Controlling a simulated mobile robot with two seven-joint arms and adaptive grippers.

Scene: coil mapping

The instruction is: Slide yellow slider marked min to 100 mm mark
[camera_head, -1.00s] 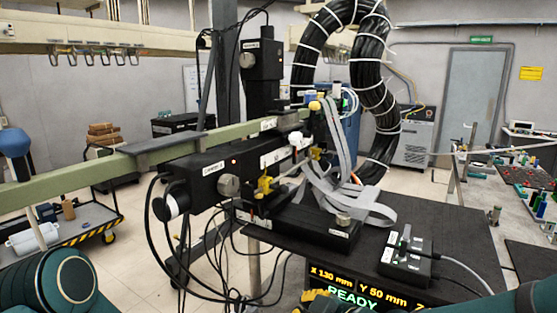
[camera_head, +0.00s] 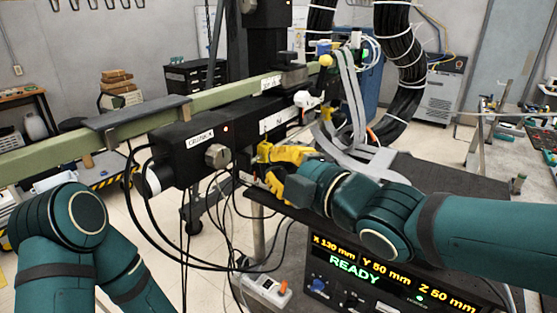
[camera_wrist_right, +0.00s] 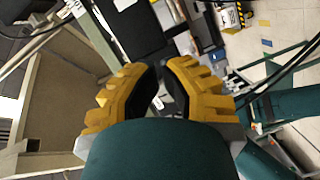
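My right gripper (camera_head: 268,166) has yellow fingers and is at the front of the black stage under the green beam, right of the labelled black motor box (camera_head: 198,143). In the right wrist view the fingers (camera_wrist_right: 161,72) are apart, with a narrow gap. A small white label (camera_wrist_right: 158,103) shows in that gap, too small to read. I cannot pick out the yellow slider or its min mark from the yellow fingers. The scale and its 100 mm mark are not readable. My left arm is at lower left; its gripper is out of view.
A green beam (camera_head: 225,93) runs across above the stage. Black cables (camera_head: 147,210) hang below the motor box. A display (camera_head: 358,273) reads X 130 mm, Y 50 mm, Z 50 mm, READY. Grey ribbon cables (camera_head: 352,100) hang right of the gripper, above the dark table (camera_head: 440,182).

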